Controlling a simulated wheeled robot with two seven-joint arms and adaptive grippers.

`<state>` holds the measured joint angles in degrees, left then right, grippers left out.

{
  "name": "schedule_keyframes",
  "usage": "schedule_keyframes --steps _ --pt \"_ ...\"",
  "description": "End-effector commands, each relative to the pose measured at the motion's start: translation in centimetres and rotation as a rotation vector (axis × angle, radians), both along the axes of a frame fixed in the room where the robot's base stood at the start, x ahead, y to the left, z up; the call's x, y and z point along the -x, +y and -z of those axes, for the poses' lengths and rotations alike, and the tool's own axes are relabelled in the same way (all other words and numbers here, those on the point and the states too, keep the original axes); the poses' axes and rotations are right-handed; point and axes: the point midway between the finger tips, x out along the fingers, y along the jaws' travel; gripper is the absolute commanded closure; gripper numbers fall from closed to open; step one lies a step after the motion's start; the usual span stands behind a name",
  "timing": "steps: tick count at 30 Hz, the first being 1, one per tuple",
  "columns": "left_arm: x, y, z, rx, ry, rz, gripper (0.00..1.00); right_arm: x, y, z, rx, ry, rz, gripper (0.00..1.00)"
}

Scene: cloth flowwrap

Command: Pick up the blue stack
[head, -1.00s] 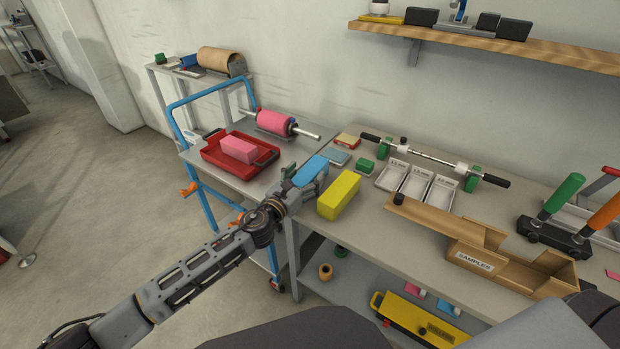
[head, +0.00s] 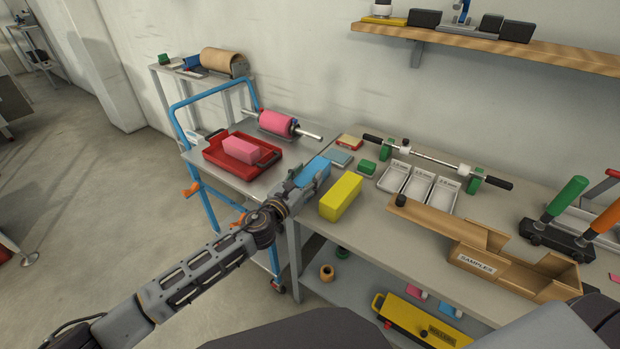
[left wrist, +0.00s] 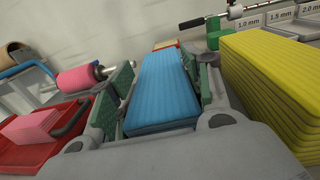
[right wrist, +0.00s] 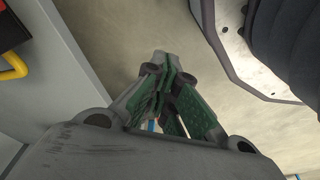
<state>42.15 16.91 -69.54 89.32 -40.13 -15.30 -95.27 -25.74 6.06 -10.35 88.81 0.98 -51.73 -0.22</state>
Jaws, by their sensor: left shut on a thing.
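The blue stack (head: 313,171) sits at the left end of the workbench in the head view, beside the yellow stack (head: 340,197). My left gripper (head: 303,181) is around it, one finger on each side. In the left wrist view the blue stack (left wrist: 163,88) lies lengthwise between the green-padded fingers of my left gripper (left wrist: 160,75), which is shut on it. Its far end and underside are partly hidden, and I cannot tell whether it is clear of the surface. My right gripper (right wrist: 165,75) shows only in the right wrist view, with its fingers together and nothing visible between them.
The yellow stack stands close to the right of my left gripper. A red tray (head: 212,157) with a pink stack (head: 240,148) is on the trolley at left. A pink roll (head: 275,122) lies behind. White trays (head: 418,187) and a wooden samples box (head: 480,262) occupy the bench.

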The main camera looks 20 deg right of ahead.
Motion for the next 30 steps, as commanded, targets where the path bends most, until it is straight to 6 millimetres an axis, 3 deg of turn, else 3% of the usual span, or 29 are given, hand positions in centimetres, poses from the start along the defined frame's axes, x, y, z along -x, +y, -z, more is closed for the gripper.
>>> schedule_keyframes --steps 13,30 --pt "0.0 0.0 -1.2 0.001 -0.002 0.0 0.75 0.1 -0.2 0.4 0.0 -0.012 0.003 1.0" --pt "0.0 0.0 -5.9 0.0 -0.003 0.001 0.75 2.7 -2.8 5.3 0.023 -0.036 0.008 1.0"
